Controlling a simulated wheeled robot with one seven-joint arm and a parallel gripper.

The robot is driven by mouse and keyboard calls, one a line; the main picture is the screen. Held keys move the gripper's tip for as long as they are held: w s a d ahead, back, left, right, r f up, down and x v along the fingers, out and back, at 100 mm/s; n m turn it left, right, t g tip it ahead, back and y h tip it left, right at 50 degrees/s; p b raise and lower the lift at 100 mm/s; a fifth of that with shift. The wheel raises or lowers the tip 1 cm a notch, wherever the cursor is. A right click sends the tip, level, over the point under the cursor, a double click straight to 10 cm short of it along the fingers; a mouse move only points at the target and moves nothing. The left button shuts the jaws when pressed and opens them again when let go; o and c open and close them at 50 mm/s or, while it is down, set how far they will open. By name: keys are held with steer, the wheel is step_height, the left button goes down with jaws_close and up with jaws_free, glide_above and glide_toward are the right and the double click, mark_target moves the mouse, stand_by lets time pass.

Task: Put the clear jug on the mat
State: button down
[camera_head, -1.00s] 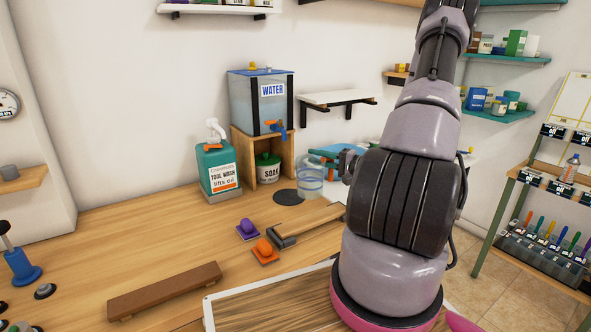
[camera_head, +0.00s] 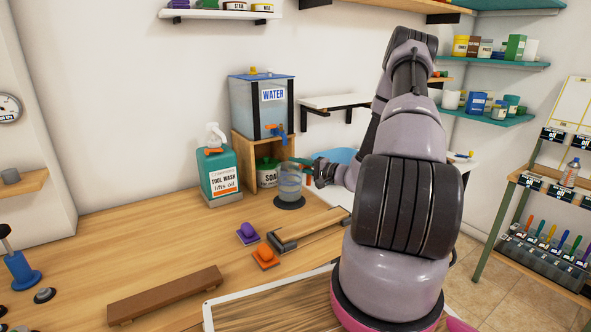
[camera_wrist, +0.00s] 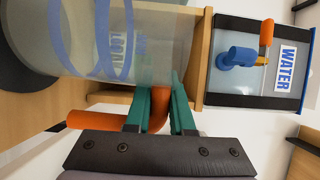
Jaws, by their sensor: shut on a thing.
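The clear jug (camera_head: 289,184) is see-through with blue bands and an orange handle. It is upright over the round dark mat (camera_head: 290,204) in the head view; I cannot tell whether its base touches the mat. In the wrist view the jug (camera_wrist: 100,40) fills the upper left, with part of the mat (camera_wrist: 14,75) at the left edge beyond its base. My gripper (camera_wrist: 160,108) has its teal fingers shut on the orange handle (camera_wrist: 95,120). In the head view my gripper (camera_head: 312,172) is at the jug's right side.
The water tank (camera_head: 262,105) with a blue tap stands on a wooden stand (camera_head: 240,150) behind the jug; a soap pot (camera_head: 267,172) sits under it. A tool wash bottle (camera_head: 219,172) is to the left. Purple (camera_head: 247,233) and orange (camera_head: 265,254) knobbed blocks lie in front.

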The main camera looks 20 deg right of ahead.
steer(key=shift+w+f, duration=0.2)
steer(key=shift+f, duration=0.65)
steer(key=shift+f, duration=0.1)
steer(key=c, duration=0.8)
jaws_free()
